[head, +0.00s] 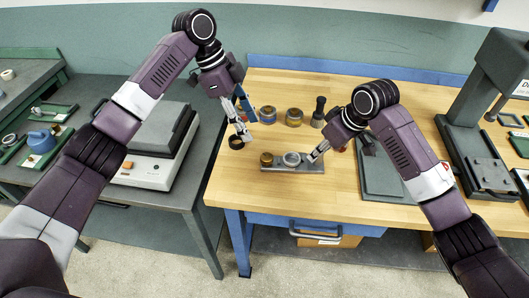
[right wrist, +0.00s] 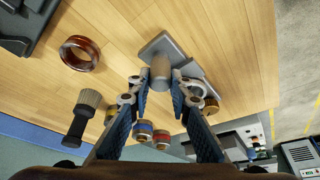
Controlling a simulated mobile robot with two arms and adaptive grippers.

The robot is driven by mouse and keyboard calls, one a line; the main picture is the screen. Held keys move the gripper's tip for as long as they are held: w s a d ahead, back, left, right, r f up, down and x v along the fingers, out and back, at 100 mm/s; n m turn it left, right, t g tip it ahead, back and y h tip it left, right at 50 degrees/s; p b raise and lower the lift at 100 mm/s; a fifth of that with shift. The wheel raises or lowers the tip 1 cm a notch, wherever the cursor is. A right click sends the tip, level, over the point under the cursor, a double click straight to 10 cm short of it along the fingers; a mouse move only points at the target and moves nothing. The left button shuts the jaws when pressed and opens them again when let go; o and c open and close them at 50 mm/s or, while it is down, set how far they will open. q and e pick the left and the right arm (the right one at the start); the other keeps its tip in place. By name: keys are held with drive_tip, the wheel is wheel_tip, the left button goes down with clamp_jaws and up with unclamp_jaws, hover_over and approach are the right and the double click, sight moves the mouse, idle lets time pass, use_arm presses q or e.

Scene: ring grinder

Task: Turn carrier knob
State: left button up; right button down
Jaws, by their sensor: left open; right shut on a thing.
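The grey carrier (head: 310,168) is a long flat plate on the wooden bench. A brass-coloured round part (head: 267,159) and a silver ring-shaped part (head: 292,159) sit on it. My right gripper (head: 316,155) is at the carrier's right end. In the right wrist view its fingers close around a grey rounded knob (right wrist: 161,68) above the carrier plate (right wrist: 158,46). The right finger partly hides the carrier and its brass part (right wrist: 211,106). My left gripper (head: 243,132) is open and empty, beside a dark ring (head: 237,143) left of the carrier.
Behind the carrier stand a blue-banded roll (head: 267,115), a brass-coloured roll (head: 294,117) and a brush (head: 318,112). An amber ring (right wrist: 80,53) lies near my right gripper. A grey plate (head: 380,175) and a press (head: 478,165) stand to the right. The front bench edge is clear.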

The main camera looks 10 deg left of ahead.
sight(267, 156)
use_arm(q)
drive_tip(key=x, duration=1.1)
drive_tip(key=shift+d+f, duration=0.1)
drive_tip(key=shift+f, duration=0.3)
drive_tip(key=c, duration=1.2)
drive_tip(key=shift+s+n, duration=0.1)
drive_tip(key=shift+n, duration=0.4)
drive_tip(key=n+t, duration=0.1)
drive_tip(key=n, duration=0.1)
drive_tip(key=shift+n, duration=0.3)
drive_tip(key=shift+s+n+t+y, duration=0.15)
drive_tip(key=shift+n+t, duration=0.3)
drive_tip(key=shift+n, duration=0.5)
drive_tip(key=shift+w+n+t+y, duration=0.1)
drive_tip(key=shift+n+t+y, duration=0.25)
drive_tip(key=shift+n, duration=0.6)
drive_tip(key=shift+r, duration=0.1)
